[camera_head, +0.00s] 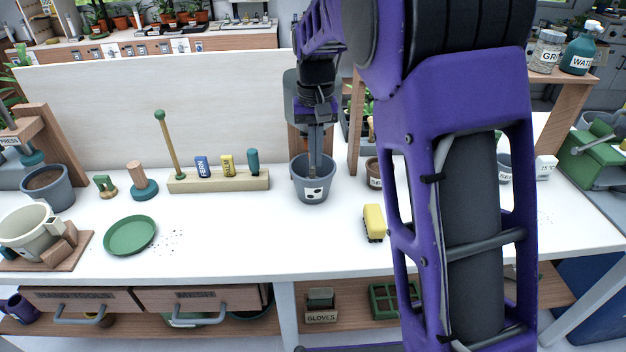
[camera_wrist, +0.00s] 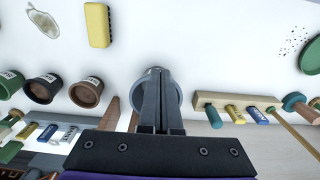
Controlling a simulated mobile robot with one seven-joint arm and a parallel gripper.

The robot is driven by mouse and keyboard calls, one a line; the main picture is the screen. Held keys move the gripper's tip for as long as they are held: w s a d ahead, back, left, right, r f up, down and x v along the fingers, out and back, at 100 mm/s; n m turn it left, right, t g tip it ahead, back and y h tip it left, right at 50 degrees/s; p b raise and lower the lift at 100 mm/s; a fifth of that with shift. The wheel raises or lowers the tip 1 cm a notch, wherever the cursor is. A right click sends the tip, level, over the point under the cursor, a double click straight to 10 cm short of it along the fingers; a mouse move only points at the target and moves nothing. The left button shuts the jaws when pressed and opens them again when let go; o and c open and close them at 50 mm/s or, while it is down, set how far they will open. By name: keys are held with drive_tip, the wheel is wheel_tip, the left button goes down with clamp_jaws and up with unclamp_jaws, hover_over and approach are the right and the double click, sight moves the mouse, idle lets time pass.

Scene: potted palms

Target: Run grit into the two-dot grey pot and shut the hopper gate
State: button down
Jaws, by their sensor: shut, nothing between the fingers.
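The grey pot (camera_head: 313,188) with dark dots on its white label stands upright on the white bench. My gripper (camera_head: 313,168) points down with its fingers shut and empty, the tips at the pot's mouth. I cannot tell whether they reach inside. In the wrist view the shut fingers (camera_wrist: 160,80) cover most of the pot (camera_wrist: 177,96), and its inside is hidden. A grey shape (camera_head: 291,98) above a wooden post (camera_head: 297,143) shows partly behind my gripper. It may be the hopper; its gate is not visible.
A yellow brush-like block (camera_head: 374,221) lies right of the pot. A wooden rack (camera_head: 218,182) with FERN and PALM tags stands left. A green saucer (camera_head: 130,235) lies beside scattered dark grains. The bench front before the grey pot is clear.

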drive_tip(key=shift+w+d+r+p, duration=0.1)
drive_tip(key=shift+w+r+p, duration=0.2)
drive_tip(key=shift+w, duration=0.2)
drive_tip(key=shift+w+r+p, duration=0.2)
drive_tip(key=shift+w+r, duration=0.05)
drive_tip(key=shift+w, duration=0.2)
drive_tip(key=shift+w+d+t, duration=0.1)
drive_tip(key=shift+t, duration=0.2)
drive_tip(key=shift+d, duration=0.1)
drive_tip(key=shift+f, duration=0.1)
drive_tip(key=shift+s+f+b, duration=0.25)
drive_tip(key=shift+s+b, duration=0.05)
drive_tip(key=shift+s, duration=0.15)
drive_tip(key=shift+s+f+b, duration=0.2)
drive_tip(key=shift+s+b, duration=0.05)
drive_tip(key=shift+s, duration=0.2)
drive_tip(key=shift+s+a, duration=0.3)
drive_tip(key=shift+a, duration=0.1)
